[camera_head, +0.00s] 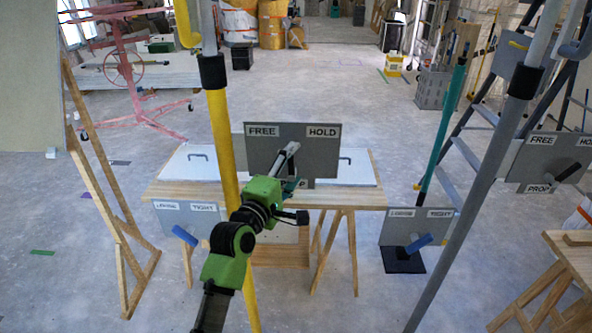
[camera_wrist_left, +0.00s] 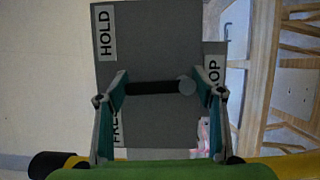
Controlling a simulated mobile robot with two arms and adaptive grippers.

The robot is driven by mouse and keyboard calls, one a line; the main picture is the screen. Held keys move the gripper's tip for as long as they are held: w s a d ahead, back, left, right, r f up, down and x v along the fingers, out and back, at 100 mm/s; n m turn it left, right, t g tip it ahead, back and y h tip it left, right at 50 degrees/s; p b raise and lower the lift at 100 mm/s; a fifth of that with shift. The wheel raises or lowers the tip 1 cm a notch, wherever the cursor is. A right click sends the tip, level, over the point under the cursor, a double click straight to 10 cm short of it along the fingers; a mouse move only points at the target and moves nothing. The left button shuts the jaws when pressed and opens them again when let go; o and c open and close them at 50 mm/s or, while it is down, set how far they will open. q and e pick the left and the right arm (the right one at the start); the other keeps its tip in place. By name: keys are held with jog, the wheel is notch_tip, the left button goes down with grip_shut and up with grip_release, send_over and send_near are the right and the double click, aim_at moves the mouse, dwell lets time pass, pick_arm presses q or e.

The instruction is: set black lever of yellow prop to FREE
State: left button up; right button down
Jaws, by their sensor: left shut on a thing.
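The yellow prop (camera_head: 222,150) stands upright left of centre in the head view. Its grey plate (camera_head: 262,150) reads FREE at left and HOLD at right; the lower PROP label is mostly hidden by my arm. In the left wrist view the plate (camera_wrist_left: 150,55) appears turned, with HOLD at top and FREE at bottom. The black lever (camera_wrist_left: 150,87) with a grey round end lies between the fingers, about midway between these labels. My left gripper (camera_head: 290,168) is at the plate, shut on the lever; its fingers also flank it in the wrist view (camera_wrist_left: 162,95). My right gripper is not in view.
A wooden table (camera_head: 350,198) stands behind the plate. LOOSE/TIGHT plates with blue levers are at left (camera_head: 165,222) and right (camera_head: 398,232). A grey prop (camera_head: 490,165) with its own FREE/HOLD plate (camera_head: 535,160) stands at right. A wooden frame (camera_head: 100,190) is at left.

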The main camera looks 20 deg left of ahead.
pick_arm(q)
jog(key=n+b, duration=0.1)
jog(key=n, duration=0.1)
jog(key=a+n+t+b, duration=0.1)
jog(key=n, duration=0.1)
jog(key=n+t+y+b, duration=0.1)
jog(key=n, duration=0.1)
jog(key=shift+s+a+f+n, duration=0.25)
jog(key=shift+a+n, duration=0.1)
jog(key=shift+n, duration=0.05)
dwell(0.3)
jog(key=o, duration=1.6)
jog(key=shift+s, duration=0.1)
jog(key=s+f, duration=0.1)
jog(key=s, duration=0.6)
jog(key=s+f, duration=0.1)
jog(key=s, duration=0.3)
jog(key=shift+s+a+f, duration=0.25)
jog(key=shift+f, duration=0.1)
